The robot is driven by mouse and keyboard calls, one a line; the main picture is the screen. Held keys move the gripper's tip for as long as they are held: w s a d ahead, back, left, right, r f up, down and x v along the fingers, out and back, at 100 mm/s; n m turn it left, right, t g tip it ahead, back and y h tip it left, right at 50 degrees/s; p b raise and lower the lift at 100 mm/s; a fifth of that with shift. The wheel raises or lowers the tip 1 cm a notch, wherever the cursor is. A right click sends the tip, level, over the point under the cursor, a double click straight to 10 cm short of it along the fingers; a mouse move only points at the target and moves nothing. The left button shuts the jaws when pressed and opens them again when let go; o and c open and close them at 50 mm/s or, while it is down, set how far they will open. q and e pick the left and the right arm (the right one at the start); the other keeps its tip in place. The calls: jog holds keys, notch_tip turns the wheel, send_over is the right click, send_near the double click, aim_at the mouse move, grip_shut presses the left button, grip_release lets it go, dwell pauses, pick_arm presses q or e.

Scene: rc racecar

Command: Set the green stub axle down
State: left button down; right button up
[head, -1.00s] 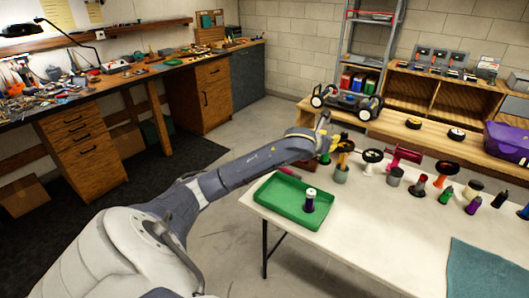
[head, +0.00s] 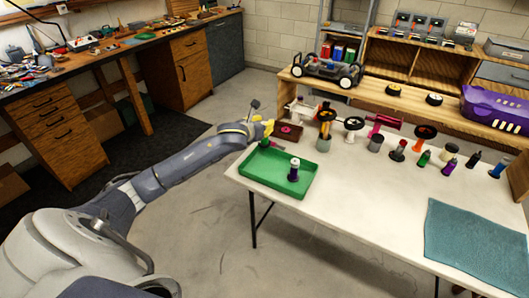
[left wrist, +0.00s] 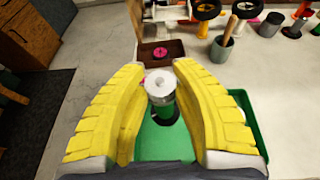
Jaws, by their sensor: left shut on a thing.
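My left gripper (left wrist: 160,108) has yellow fingers and is shut on the green stub axle (left wrist: 162,100), which has a pale grey top and points along the wrist camera's view. In the head view the gripper (head: 266,128) is at the far left corner of the green tray (head: 279,190), and the green axle (head: 265,143) shows just below it. The fingers hide part of the axle, and I cannot tell whether its lower end touches the tray. A purple stub axle with a white top (head: 294,170) stands upright in the tray. My right gripper is not in view.
A small brown box (head: 289,132) with a pink part sits just behind the tray. A cup with tools (head: 324,143), wheels on stands and several coloured axles line the table's back. A teal mat (head: 470,243) lies at the right. The white tabletop (head: 365,195) between is clear.

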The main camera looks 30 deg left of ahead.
pick_arm(q)
notch_tip(320, 180, down, 13)
dwell(0.7)
jog(key=c, duration=1.1)
grip_release()
